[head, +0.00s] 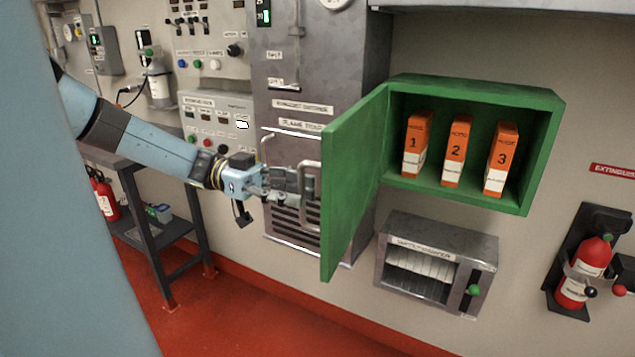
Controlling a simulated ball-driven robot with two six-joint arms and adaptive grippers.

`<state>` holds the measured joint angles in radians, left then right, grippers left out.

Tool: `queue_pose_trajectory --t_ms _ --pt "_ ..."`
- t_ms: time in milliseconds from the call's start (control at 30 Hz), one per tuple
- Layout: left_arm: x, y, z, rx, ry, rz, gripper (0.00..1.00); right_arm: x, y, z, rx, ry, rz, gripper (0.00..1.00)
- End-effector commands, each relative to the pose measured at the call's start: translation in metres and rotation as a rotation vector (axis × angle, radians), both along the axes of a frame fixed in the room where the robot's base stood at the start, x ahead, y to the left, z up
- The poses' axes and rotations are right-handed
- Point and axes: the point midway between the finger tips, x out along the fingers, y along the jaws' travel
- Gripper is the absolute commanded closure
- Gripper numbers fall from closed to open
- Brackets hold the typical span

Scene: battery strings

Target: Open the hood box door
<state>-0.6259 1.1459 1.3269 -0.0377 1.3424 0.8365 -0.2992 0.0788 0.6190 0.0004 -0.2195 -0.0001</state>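The green hood box (548,150) is mounted on the wall at the right of the head view. Its green door (350,180) stands wide open, swung out to the left. Inside are three orange packs, numbered 1 (416,145), 2 (456,150) and 3 (500,158). A metal bar handle (308,170) sits on the door's outer face. My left gripper (298,190) is at this handle, its fingers level with the bar. I cannot tell whether they are closed around it or only beside it. My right gripper is not in view.
A grey panel cabinet (325,60) stands behind the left gripper. Below the box hangs a metal unit (440,240) with a green knob. A red extinguisher (585,270) hangs at right. A dark table (150,225) stands at left. Red floor in front is clear.

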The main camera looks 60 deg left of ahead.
Motion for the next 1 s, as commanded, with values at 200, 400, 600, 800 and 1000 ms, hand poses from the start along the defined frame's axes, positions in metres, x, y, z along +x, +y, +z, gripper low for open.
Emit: queue_pose_trajectory --t_ms 200,400,600,800,1000 --pt "-0.027 0.042 -0.001 0.005 0.003 0.004 0.66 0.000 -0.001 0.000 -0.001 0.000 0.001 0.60" --pt "-0.048 0.072 -0.001 0.003 0.001 0.004 0.66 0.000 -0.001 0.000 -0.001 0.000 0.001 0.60" --pt "-0.057 0.084 -0.001 0.002 0.002 0.001 0.66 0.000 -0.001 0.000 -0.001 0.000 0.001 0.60" --pt "-0.058 0.085 -0.001 0.001 0.002 0.000 0.66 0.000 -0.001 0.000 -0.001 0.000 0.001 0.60" --pt "-0.058 0.085 -0.001 0.001 0.002 0.000 0.66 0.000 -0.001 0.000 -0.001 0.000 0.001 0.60"
